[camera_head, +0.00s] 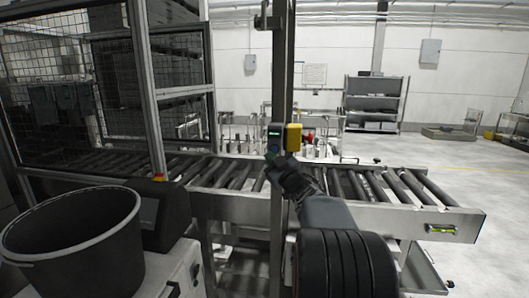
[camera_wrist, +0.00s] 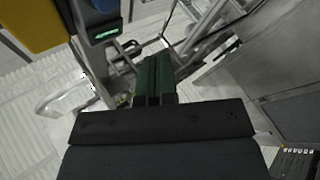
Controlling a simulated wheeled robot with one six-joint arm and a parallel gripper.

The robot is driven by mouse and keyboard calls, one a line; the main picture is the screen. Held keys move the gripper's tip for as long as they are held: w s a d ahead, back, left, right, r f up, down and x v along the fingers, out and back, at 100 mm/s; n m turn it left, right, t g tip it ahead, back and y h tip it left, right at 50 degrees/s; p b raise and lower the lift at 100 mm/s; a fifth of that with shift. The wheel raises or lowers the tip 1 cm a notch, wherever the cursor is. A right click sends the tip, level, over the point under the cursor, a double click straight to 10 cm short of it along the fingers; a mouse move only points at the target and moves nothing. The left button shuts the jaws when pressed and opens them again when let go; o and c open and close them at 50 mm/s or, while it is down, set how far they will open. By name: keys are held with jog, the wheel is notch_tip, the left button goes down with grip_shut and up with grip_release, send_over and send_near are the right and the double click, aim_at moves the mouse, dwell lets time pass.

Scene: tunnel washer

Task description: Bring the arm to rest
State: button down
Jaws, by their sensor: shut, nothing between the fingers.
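My arm reaches forward from the bottom of the head view toward a metal post (camera_head: 282,75). My gripper (camera_head: 271,158) is at its end, just below a small dark control box with a lit green display (camera_head: 274,131) on the post. In the wrist view the dark green fingers (camera_wrist: 153,72) are together with nothing between them. The control box (camera_wrist: 104,30) shows there to the upper left of the fingers. I cannot tell whether the fingers touch the post or box.
A yellow box (camera_head: 294,138) with a red button (camera_head: 310,138) sits beside the control box. A roller conveyor (camera_head: 345,185) runs across behind the post. A black bucket (camera_head: 70,235) stands at the left, near a mesh fence (camera_head: 130,85). Open floor (camera_head: 440,155) lies at right.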

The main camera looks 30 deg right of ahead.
jog(key=d+f+m+g+h, duration=0.4)
jog(key=d+f+h, duration=0.1)
jog(key=f, duration=0.1)
jog(key=s+a+f+m+g+h, duration=0.1)
jog(key=s+a+f+m+g, duration=0.1)
jog(key=s+f+g, duration=0.25)
jog(key=s+a+f+m+g, duration=0.2)
jog(key=s+f+m+g, duration=0.1)
jog(key=f, duration=0.3)
jog(key=s+a+f+n+g+y, duration=0.1)
jog(key=s+a+g+y, duration=0.1)
jog(key=s+a, duration=0.3)
jog(key=s+a+f+n+g+y+p, duration=0.1)
jog(key=s+a, duration=0.4)
jog(key=a, duration=0.8)
jog(key=s+a+f+n+g+y, duration=0.1)
jog(key=s+a+f+g+y, duration=0.2)
jog(key=a, duration=0.6)
jog(key=s, duration=0.2)
jog(key=shift+s+f+n+y, duration=0.2)
jog(key=shift+s+n+y, duration=0.1)
jog(key=shift+s+n, duration=0.1)
